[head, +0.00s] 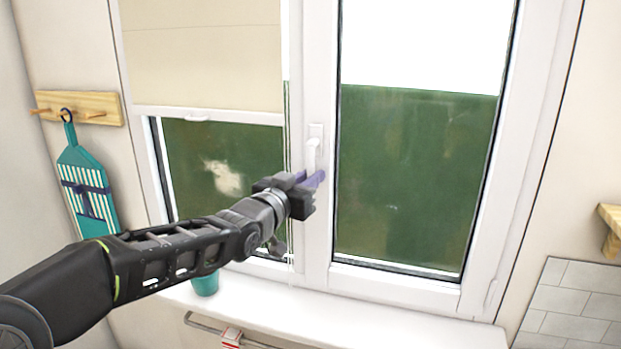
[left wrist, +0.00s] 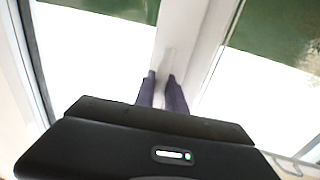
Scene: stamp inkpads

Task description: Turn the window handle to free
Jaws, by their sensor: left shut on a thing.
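The white window handle (head: 313,150) sits on the frame post between the two window panes and hangs downward from its base plate. My left gripper (head: 312,180) is at the handle's lower part, with its purple fingers shut on it. In the left wrist view the two dark fingers of the left gripper (left wrist: 162,92) close around the pale handle (left wrist: 167,62). The lower end of the handle is hidden by the gripper. My right gripper is not in view.
A roller blind (head: 200,55) covers the upper left pane. A teal cup (head: 205,284) stands on the white sill (head: 260,318). A teal cutting board (head: 85,190) hangs from a wooden rack (head: 80,108) on the left. A wooden shelf (head: 612,225) is at the right edge.

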